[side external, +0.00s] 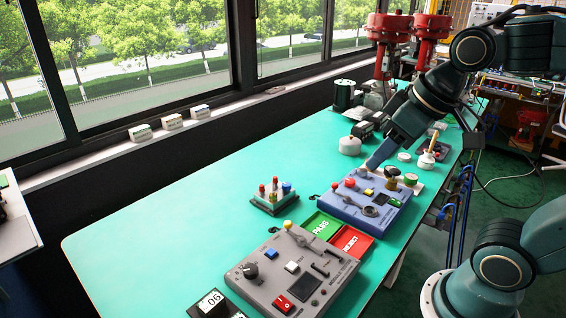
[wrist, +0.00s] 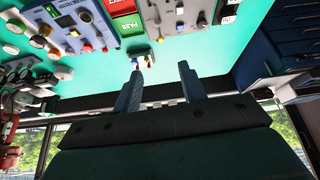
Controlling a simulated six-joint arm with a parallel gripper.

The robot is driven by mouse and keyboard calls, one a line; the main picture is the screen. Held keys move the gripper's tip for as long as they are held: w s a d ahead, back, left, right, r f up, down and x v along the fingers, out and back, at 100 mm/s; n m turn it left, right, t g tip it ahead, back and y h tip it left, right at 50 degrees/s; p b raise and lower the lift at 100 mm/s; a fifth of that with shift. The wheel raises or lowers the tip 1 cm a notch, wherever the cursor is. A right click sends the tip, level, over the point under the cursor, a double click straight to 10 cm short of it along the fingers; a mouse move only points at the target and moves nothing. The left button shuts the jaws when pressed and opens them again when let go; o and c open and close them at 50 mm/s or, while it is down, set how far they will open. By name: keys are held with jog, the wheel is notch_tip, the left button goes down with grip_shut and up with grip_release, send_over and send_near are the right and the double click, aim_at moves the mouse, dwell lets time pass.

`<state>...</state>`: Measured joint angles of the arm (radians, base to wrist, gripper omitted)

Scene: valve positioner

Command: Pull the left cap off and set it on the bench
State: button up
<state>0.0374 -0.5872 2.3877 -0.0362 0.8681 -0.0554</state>
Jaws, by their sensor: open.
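My gripper (side external: 374,163) is open and empty, pointing down over the back edge of the blue control box (side external: 345,211). In the wrist view its two fingers (wrist: 160,82) stand apart with nothing between them. White round caps or discs (side external: 404,157) lie to the right of the gripper, near a white-topped dark device (side external: 349,146). I cannot tell which piece is the left cap. The teal bench (side external: 190,215) has bare surface on its left side.
A small stand (side external: 272,200) with red and blue tops sits left of the blue box. A green PASS tray (side external: 321,226), a red REJECT tray (side external: 352,242) and a grey control box (side external: 290,275) stand in front. Red valve actuators (side external: 430,30) rise behind.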

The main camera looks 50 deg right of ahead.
jog(key=w+d+n, duration=0.1)
jog(key=w, duration=0.9)
jog(key=n+g+y, duration=0.1)
jog(key=n+y, duration=0.1)
jog(key=n, duration=0.1)
send_over(262, 185)
jog(key=s+d, duration=0.2)
jog(key=s, duration=0.3)
notch_tip(262, 185, down, 17)
jog(key=shift+s, duration=0.2)
jog(key=shift+x, duration=6.9)
jog(key=shift+s+d, duration=0.15)
jog(key=shift+c, duration=0.3)
jog(key=c, duration=0.8)
